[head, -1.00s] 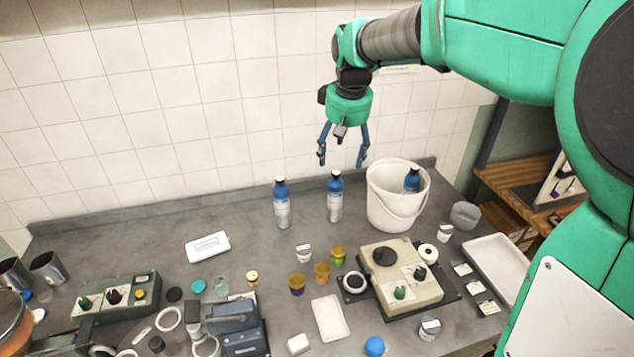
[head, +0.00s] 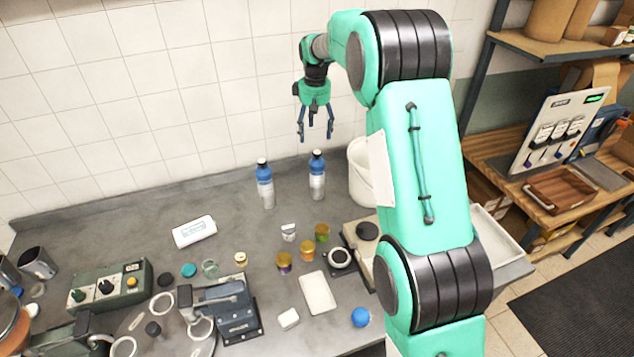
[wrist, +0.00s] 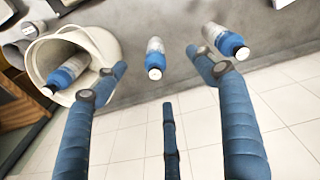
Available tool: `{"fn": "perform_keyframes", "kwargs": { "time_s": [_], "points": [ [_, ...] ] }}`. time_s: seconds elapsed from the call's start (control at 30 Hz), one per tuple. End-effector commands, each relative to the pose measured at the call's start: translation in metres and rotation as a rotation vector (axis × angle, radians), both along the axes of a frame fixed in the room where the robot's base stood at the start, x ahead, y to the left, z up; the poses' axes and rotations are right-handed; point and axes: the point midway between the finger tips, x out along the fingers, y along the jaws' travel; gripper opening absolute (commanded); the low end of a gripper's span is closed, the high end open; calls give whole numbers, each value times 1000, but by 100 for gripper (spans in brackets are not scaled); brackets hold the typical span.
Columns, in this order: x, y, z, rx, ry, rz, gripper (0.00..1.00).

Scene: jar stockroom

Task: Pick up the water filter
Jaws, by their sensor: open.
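No thing is plainly marked as the water filter; the likeliest are blue-and-white bottle-shaped cylinders with dark caps. In the head view one stands upright at left (head: 265,185) and another stands right of it (head: 317,175). In the wrist view these two show as the right cylinder (wrist: 226,42) and the middle cylinder (wrist: 155,58). A third cylinder (wrist: 70,72) is inside the white bucket (wrist: 112,45). My gripper (head: 315,132) is open and empty, above the middle cylinder and apart from it. Its spread fingers also show in the wrist view (wrist: 155,85).
The white bucket (head: 360,172) is partly hidden behind my arm. Small jars (head: 307,250), a white tray (head: 318,293), a white labelled pack (head: 195,231) and machines (head: 110,285) fill the front of the counter. The tiled wall is close behind.

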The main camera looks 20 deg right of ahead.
Motion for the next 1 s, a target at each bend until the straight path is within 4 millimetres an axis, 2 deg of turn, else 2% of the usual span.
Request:
{"fn": "perform_keyframes", "kwargs": {
  "time_s": [0.2, 0.4, 0.5, 0.7, 1.0],
  "points": [
    [36, -15, -49, 2, 40, 33, 71],
    [59, -26, -90, 5, 69, 62, 71],
    [66, -30, -104, 6, 77, 73, 71],
    [72, -33, -117, 7, 85, 81, 71],
    [72, -33, -118, 7, 86, 82, 71]
  ]
}}
